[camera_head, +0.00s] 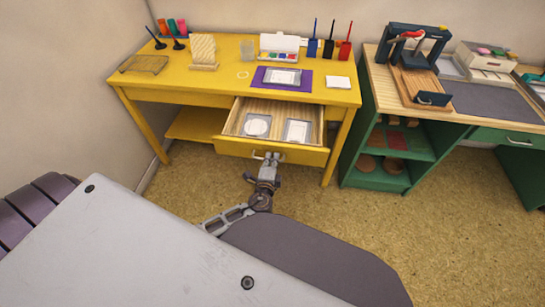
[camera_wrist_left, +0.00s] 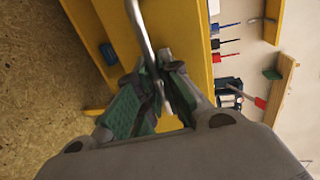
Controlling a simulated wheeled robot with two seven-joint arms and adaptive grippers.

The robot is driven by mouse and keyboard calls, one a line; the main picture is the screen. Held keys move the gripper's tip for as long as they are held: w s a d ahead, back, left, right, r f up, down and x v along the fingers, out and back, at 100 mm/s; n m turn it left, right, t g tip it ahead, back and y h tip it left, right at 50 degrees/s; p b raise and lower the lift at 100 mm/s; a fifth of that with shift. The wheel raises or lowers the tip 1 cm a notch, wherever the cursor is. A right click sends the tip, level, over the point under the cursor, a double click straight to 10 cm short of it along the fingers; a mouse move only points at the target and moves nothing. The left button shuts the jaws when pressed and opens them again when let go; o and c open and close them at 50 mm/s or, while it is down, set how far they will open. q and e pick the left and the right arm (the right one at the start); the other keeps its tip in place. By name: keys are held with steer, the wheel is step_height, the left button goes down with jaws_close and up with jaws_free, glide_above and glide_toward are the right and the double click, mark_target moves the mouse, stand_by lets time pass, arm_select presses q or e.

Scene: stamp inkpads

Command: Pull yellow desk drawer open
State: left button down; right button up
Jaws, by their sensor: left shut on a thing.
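The yellow desk (camera_head: 170,66) stands against the wall in the head view. My left gripper (camera_head: 269,160) is at the metal handle (camera_head: 256,156) on the drawer front. In the left wrist view, the handle (camera_wrist_left: 141,30) runs between the green-padded fingers of my left gripper (camera_wrist_left: 160,88), which are shut on it. My right gripper is not in view.
The desk top holds a purple mat (camera_head: 260,77), a white pad (camera_head: 338,82), a paint box (camera_head: 279,47) and stamp handles. A green cabinet with a wooden top (camera_head: 380,85) stands close at the right. Open floor (camera_head: 400,235) lies in front.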

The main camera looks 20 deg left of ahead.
arm_select(q)
steer(key=c, duration=1.9)
jaws_free()
steer(key=shift+o, duration=0.2)
